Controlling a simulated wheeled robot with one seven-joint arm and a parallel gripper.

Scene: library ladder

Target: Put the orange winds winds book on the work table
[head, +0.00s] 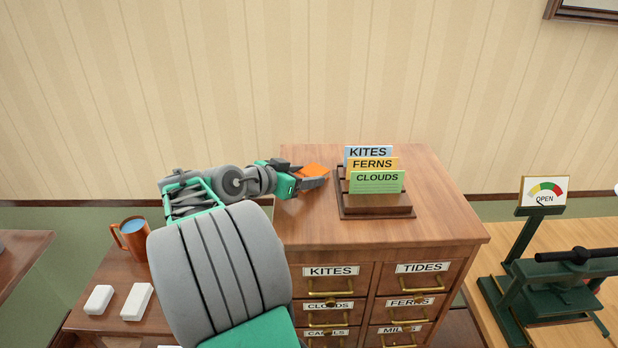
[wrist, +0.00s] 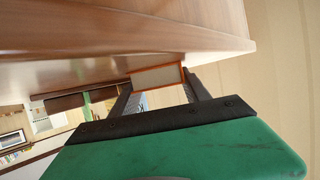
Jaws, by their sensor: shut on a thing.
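My gripper (head: 308,182) is shut on an orange book (head: 314,169), over the back left part of a wooden drawer cabinet's top (head: 440,222). In the wrist view, the book (wrist: 157,77) shows its pale page edges and orange cover edge between the two dark fingers (wrist: 160,92). Its title is hidden. I cannot tell whether the book touches the cabinet top. A brown table (head: 85,322) is at lower left and a lighter wooden table (head: 590,240) at right; I cannot tell which is the work table.
A rack (head: 378,211) with KITES, FERNS and CLOUDS cards stands right of my gripper. The left table holds an orange mug (head: 133,238) and white blocks (head: 136,302).

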